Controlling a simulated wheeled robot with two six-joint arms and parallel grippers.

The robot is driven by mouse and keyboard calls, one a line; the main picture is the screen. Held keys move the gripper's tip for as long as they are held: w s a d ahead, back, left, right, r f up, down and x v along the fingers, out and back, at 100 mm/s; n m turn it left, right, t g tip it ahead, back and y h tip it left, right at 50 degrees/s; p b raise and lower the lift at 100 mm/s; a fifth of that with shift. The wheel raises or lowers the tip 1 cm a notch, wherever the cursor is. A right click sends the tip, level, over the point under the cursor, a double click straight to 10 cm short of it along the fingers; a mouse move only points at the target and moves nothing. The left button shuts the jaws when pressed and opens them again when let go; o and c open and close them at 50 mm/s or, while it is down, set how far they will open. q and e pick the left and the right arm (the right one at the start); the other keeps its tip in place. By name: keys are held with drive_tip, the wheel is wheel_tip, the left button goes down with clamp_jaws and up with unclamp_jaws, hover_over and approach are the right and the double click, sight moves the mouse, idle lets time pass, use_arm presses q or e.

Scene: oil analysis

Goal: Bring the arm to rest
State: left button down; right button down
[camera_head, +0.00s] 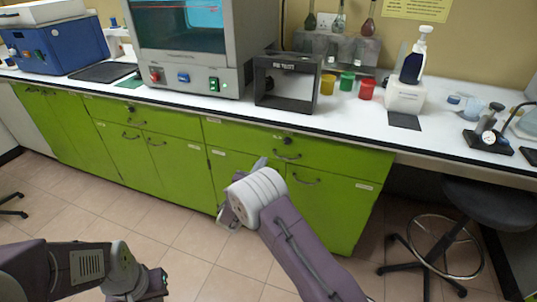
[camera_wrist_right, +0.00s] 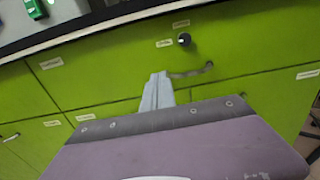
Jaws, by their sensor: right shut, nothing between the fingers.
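My right arm reaches up from the bottom of the head view, with its white-ringed wrist in front of the green cabinets. Its gripper (camera_head: 260,164) is mostly hidden behind the wrist; only a grey tip shows. In the right wrist view the two pale fingers of my right gripper (camera_wrist_right: 157,92) are together and empty, in front of a green drawer front (camera_wrist_right: 215,65). My left arm shows at the bottom left of the head view, bent low over the floor; its fingers are not visible.
The white bench (camera_head: 215,106) runs across behind the arms. It carries a black frame box (camera_head: 287,103), colored jars, a pump bottle (camera_head: 412,62) and a blue box (camera_head: 58,46). A black stool (camera_head: 490,205) stands at right. Tiled floor (camera_head: 190,262) is open between the arms.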

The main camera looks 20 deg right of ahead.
drive_tip(key=v, duration=0.5)
drive_tip(key=shift+f+p, duration=0.2)
drive_tip(key=shift+p, duration=0.1)
